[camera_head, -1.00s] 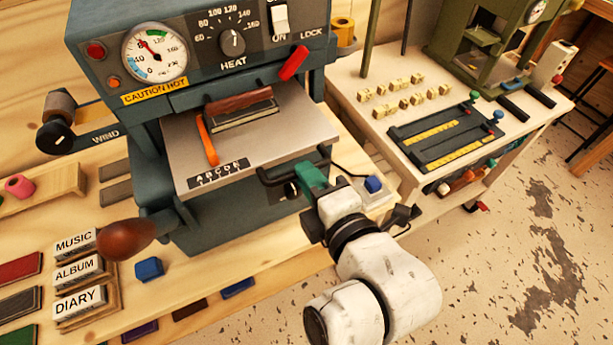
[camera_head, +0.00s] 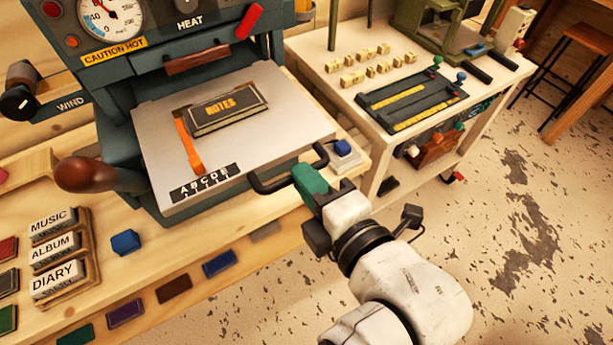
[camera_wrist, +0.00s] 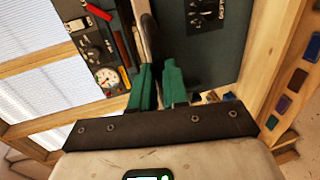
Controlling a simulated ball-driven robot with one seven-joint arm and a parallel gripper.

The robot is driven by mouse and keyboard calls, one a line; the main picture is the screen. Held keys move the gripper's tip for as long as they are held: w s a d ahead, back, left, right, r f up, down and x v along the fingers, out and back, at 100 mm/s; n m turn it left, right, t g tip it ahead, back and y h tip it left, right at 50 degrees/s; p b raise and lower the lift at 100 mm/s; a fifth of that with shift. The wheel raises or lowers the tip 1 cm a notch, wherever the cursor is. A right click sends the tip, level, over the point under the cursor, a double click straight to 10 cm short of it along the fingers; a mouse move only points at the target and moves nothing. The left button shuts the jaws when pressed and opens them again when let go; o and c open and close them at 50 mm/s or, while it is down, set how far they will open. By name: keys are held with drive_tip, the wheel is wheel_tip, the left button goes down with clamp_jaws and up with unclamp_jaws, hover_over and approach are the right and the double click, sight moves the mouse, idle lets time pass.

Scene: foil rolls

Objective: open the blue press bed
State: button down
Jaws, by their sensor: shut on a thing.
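The blue press (camera_head: 120,75) stands at the left with its flat metal bed (camera_head: 285,110) slid far out at the front. A black notebook marked NOTES (camera_head: 228,113) lies on the bed, with an orange ribbon (camera_head: 189,148) beside it. My gripper (camera_head: 300,180) has green fingers and is shut on the black bar handle (camera_head: 270,185) at the bed's front edge. In the wrist view, the fingers (camera_wrist: 157,85) are close about a dark bar (camera_wrist: 150,40). The fingertips' exact contact is partly hidden.
A dark red-brown knob (camera_head: 85,174) sticks out at the press's left. Labelled blocks (camera_head: 52,248) and a blue block (camera_head: 125,242) lie on the wooden bench. A side table (camera_head: 320,60) with letter blocks stands to the right.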

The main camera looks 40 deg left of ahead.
drive_tip(key=c, duration=1.1)
unclamp_jaws()
drive_tip(key=p+v, duration=0.7)
drive_tip(key=v, duration=0.3)
drive_tip(key=shift+s+d, duration=0.1)
drive_tip(key=shift+d, duration=0.25)
